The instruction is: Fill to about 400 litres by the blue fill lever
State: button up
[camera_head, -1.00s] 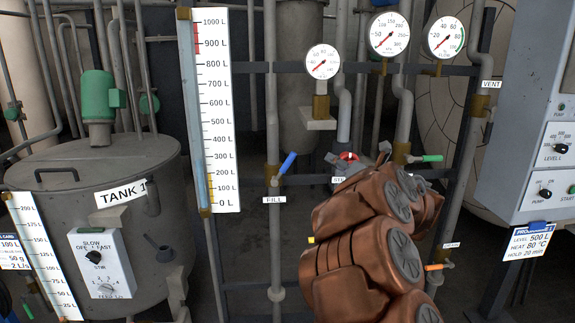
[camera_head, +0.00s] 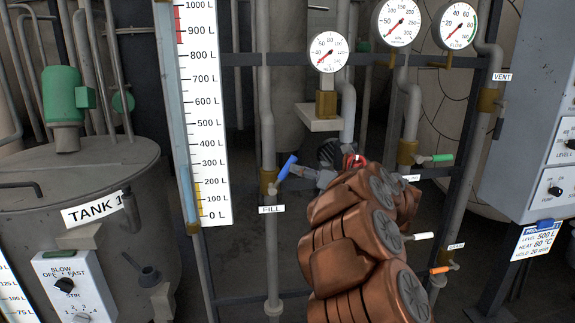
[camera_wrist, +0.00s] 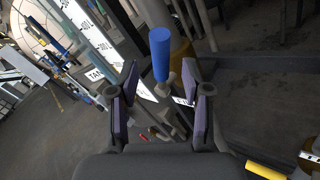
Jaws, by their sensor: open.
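The blue fill lever (camera_head: 287,168) slants up and to the right from its valve on the fill pipe, above the FILL label (camera_head: 271,209). In the wrist view its blue handle (camera_wrist: 161,55) stands just beyond and between my fingertips. My gripper (camera_wrist: 165,85) is open, with a dark finger on either side and nothing held. In the head view my gripper (camera_head: 308,178) is just right of the lever, partly hidden by my copper arm. The level gauge (camera_head: 208,120) reads 0 to 1000 L; its tube looks bluer low down, but the exact level is hard to read.
Tank 1 (camera_head: 75,180) stands at the left. A red-handled valve (camera_head: 355,160) is close behind my arm, with green (camera_head: 437,158), white (camera_head: 423,236) and orange (camera_head: 440,269) levers to its right. A control cabinet (camera_head: 530,110) is at the far right.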

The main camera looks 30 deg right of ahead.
aim_at(284, 174)
jog(key=shift+p+x, duration=0.3)
jog(key=shift+x, duration=2.35)
jog(key=shift+c, duration=0.2)
grip_shut()
jog(key=shift+d, duration=0.1)
